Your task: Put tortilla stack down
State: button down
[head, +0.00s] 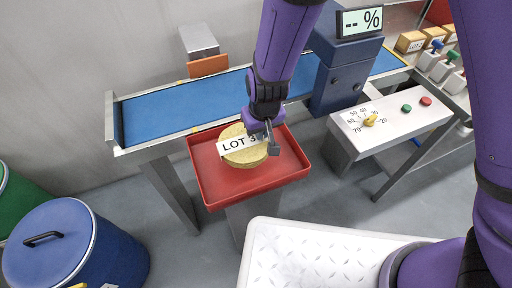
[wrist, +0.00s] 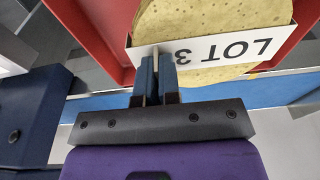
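The tortilla stack (head: 246,157) is round and yellow, with a white band (head: 238,143) marked "LOT 3" across it. In the head view it is over the red tray (head: 297,170), inside its rim; I cannot tell whether it touches the tray floor. My gripper (head: 270,138) reaches down at the right side of the stack. In the wrist view my gripper (wrist: 157,72) has its fingers close together on a thin light strip at the band's edge, with the stack (wrist: 205,15) just beyond. The stack's underside is hidden.
A blue conveyor belt (head: 180,105) runs behind the tray. A blue unit with a "-- %" display (head: 360,21) stands over it. A control panel with a yellow knob (head: 370,120) is at right. A blue lidded drum (head: 50,245) stands at lower left. A white ribbed surface (head: 310,255) is in front.

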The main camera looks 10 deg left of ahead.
jog(key=shift+f, duration=3.3)
jog(key=c, duration=1.3)
grip_release()
jog(key=shift+f, duration=0.1)
jog(key=shift+c, duration=0.2)
jog(key=r, duration=0.3)
jog(key=s+r, duration=0.1)
jog(key=r, duration=0.3)
jog(key=d+r, duration=0.1)
jog(key=r, duration=0.3)
jog(key=shift+s, duration=0.2)
jog(key=shift+r, duration=0.55)
